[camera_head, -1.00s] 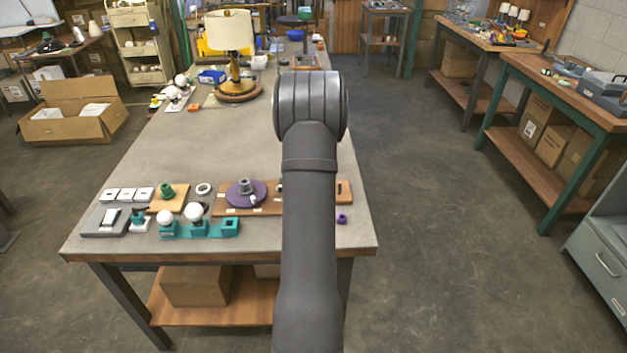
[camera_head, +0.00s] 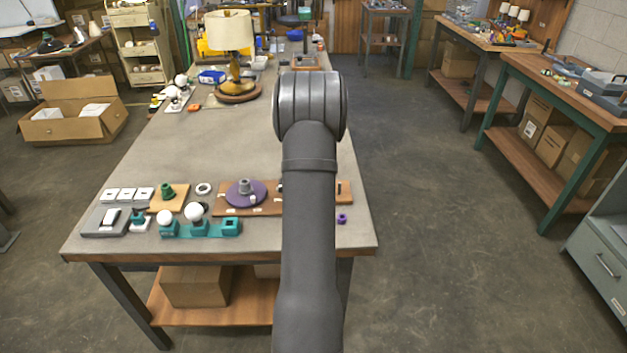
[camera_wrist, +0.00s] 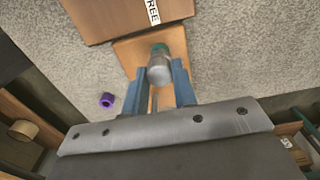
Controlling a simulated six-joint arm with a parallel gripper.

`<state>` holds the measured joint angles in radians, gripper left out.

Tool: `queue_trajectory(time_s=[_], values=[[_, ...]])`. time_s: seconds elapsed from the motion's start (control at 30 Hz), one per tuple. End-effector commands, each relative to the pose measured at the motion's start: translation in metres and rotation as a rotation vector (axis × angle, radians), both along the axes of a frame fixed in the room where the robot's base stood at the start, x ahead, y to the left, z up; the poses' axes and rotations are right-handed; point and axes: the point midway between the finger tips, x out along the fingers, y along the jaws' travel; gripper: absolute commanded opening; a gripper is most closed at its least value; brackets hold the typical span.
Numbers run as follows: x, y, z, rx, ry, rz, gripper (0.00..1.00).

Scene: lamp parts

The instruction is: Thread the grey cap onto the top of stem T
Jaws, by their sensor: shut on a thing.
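In the wrist view my gripper (camera_wrist: 158,70) has its two blue fingers closed on the grey cap (camera_wrist: 160,76), a short rounded cylinder. A teal-green part (camera_wrist: 160,48) shows just beyond the cap; I cannot tell whether the two touch. A thin pale upright piece (camera_wrist: 154,100) shows between the fingers below the cap; whether it is stem T is unclear. An orange-brown wooden board (camera_wrist: 126,52) lies beneath. In the head view my own arm hides the gripper and the cap.
A purple ring (camera_wrist: 107,100) lies left of the fingers, also seen in the head view (camera_head: 342,218). A brown panel (camera_wrist: 105,18) carries a "FREE" label. On the bench (camera_head: 225,130) stand a purple disc (camera_head: 240,200) and a teal holder with white bulbs (camera_head: 203,229). The bench's middle is clear.

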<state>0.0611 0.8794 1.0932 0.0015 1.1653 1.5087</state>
Motion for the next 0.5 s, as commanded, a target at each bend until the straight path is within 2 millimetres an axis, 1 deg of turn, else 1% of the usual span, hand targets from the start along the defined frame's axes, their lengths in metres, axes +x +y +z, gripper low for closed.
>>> queue_trajectory(time_s=[0.03,0.5], values=[[-0.0009,0.0002,-0.0029,0.0,0.004,0.0,0.0],[-0.0018,0.0003,-0.0068,0.001,0.008,-0.015,0.0]])
